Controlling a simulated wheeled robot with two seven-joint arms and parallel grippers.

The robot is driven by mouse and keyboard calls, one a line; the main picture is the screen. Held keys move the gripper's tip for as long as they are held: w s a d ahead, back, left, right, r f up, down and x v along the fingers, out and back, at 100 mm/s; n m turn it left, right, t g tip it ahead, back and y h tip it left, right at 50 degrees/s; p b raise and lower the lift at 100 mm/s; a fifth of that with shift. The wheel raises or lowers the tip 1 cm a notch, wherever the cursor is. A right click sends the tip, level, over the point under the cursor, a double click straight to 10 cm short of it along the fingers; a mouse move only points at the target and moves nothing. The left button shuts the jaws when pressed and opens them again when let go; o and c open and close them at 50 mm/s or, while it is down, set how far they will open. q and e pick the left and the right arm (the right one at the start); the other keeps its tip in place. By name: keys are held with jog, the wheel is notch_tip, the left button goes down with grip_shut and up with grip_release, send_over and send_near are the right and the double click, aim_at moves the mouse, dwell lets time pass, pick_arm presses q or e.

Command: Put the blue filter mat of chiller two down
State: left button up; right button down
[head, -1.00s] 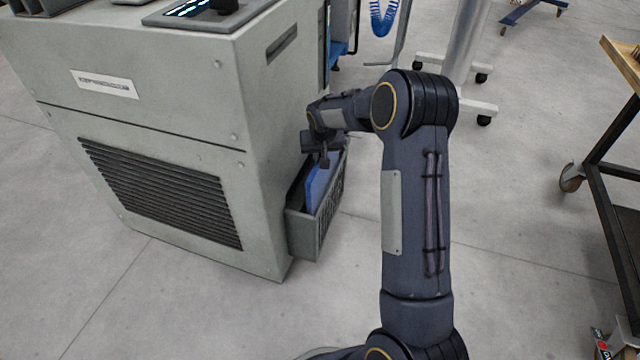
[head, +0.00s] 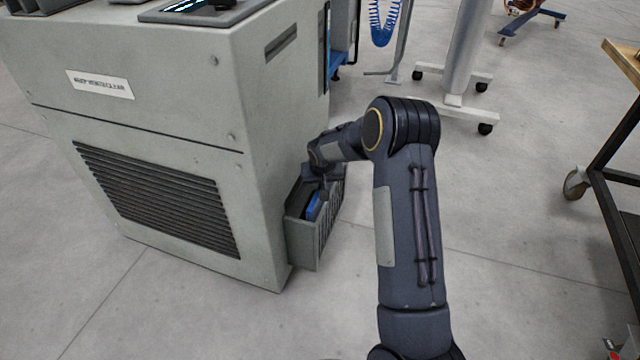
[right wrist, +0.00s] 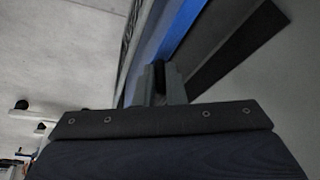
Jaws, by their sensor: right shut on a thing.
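The blue filter mat (head: 313,206) is inside the slotted grey side box (head: 300,240) of the grey chiller (head: 150,120), with only its upper part showing above the rim. My right gripper (head: 322,188) reaches down at the box and is shut on the mat's upper edge; the forearm hides part of it. In the right wrist view the mat is a blue strip (right wrist: 178,28) running up from the fingers (right wrist: 163,85). Whether the mat touches the box floor is hidden. My left gripper is not in view.
A louvred grille (head: 155,195) is on the chiller's front. A pale post on a wheeled base (head: 455,105) stands behind my right arm. A dark-framed cart (head: 605,170) is at the right edge. Floor between the arm and the cart is clear.

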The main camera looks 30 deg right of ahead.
jog(key=shift+f, duration=0.2)
jog(key=c, duration=1.5)
grip_release()
jog(key=shift+r, duration=0.1)
